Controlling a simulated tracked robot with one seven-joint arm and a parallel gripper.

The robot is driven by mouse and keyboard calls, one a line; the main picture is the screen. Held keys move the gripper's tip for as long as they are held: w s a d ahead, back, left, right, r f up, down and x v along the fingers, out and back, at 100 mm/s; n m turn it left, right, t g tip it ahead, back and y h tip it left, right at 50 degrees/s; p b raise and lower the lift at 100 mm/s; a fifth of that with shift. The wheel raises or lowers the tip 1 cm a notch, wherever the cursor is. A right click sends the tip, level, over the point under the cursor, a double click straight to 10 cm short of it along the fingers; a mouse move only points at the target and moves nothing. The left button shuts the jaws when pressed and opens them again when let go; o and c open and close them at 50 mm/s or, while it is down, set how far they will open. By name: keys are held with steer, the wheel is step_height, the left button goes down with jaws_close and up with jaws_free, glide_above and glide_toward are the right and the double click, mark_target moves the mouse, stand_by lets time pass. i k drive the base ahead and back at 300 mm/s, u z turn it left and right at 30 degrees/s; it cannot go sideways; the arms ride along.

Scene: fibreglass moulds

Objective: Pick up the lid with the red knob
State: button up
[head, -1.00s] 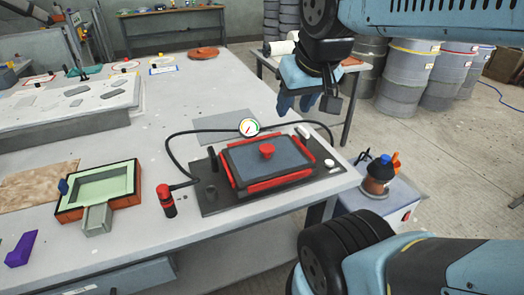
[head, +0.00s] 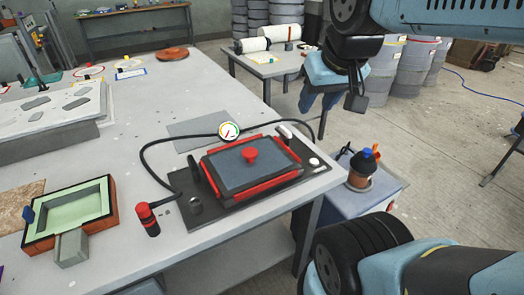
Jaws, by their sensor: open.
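The lid (head: 237,174) is a dark grey panel with a red knob (head: 250,155) at its middle. It lies on a box with red edges, on a dark base plate (head: 181,183) near the table's right edge. My gripper (head: 318,101) hangs in the air at the upper right, beyond the table's right edge, with its blue fingers pointing down. It is well apart from the lid and holds nothing that I can see. The gap between its fingers is hard to make out.
A round gauge (head: 229,130) and a black hose lie around the box. A red-topped cylinder (head: 147,219) stands at its left. A green-lined mould (head: 70,215) is further left. A low cabinet with a brown pot (head: 361,170) stands right of the table (head: 125,165). Drums stand behind.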

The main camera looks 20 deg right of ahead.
mark_target(237, 169)
steer(key=u, duration=0.65)
steer(key=i, duration=0.1)
steer(key=z, duration=2.45)
steer(key=k, duration=2.3)
steer(key=u, duration=0.55)
steer(key=i, duration=1)
